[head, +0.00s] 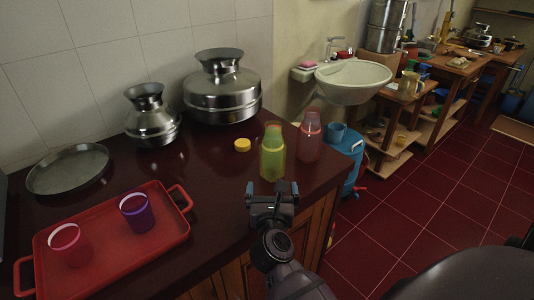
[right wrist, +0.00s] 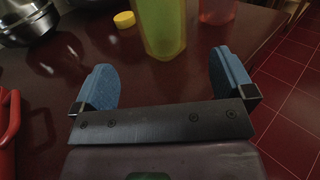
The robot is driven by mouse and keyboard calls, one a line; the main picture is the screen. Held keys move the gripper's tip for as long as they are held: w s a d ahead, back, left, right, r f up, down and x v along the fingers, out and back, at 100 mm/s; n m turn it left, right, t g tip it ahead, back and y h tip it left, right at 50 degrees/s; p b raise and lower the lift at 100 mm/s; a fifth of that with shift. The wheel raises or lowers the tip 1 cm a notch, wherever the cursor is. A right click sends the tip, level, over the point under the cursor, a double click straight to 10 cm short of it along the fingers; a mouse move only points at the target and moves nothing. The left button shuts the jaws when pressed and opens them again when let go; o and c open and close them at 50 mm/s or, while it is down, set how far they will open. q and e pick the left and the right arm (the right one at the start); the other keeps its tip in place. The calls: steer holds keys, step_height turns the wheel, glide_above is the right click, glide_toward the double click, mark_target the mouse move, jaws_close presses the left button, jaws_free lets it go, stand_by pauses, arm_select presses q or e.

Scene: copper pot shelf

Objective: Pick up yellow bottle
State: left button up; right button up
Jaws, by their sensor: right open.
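The yellow bottle (head: 272,152) stands upright near the front edge of the dark red counter, left of a pink bottle (head: 309,138). In the right wrist view the yellow bottle (right wrist: 163,28) is at the top centre, its upper part cut off. My right gripper (head: 272,188) is just in front of the yellow bottle in the head view. In the right wrist view its two blue fingers (right wrist: 163,82) are spread wide with nothing between them, and the bottle is beyond them. My left gripper is not in view.
A yellow lid (head: 242,145) lies left of the bottle. A red tray (head: 112,270) with two cups is at the front left. Metal pots (head: 222,88) and a round metal pan (head: 68,170) stand behind. The counter's right edge is close to the pink bottle.

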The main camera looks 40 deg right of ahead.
mark_target(273, 168)
steer(key=shift+w, duration=0.25)
steer(key=x, duration=0.3)
steer(key=shift+w+d, duration=0.25)
steer(key=shift+d, duration=0.05)
steer(key=shift+x, duration=1.15)
steer(key=x, duration=0.3)
steer(key=shift+w+d, duration=0.15)
steer(key=shift+d, duration=0.05)
steer(key=shift+w+d, duration=0.15)
steer(key=shift+w, duration=0.1)
steer(key=shift+w+d, duration=0.1)
steer(key=c, duration=0.8)
steer(key=shift+r, duration=0.15)
steer(key=shift+c, duration=1)
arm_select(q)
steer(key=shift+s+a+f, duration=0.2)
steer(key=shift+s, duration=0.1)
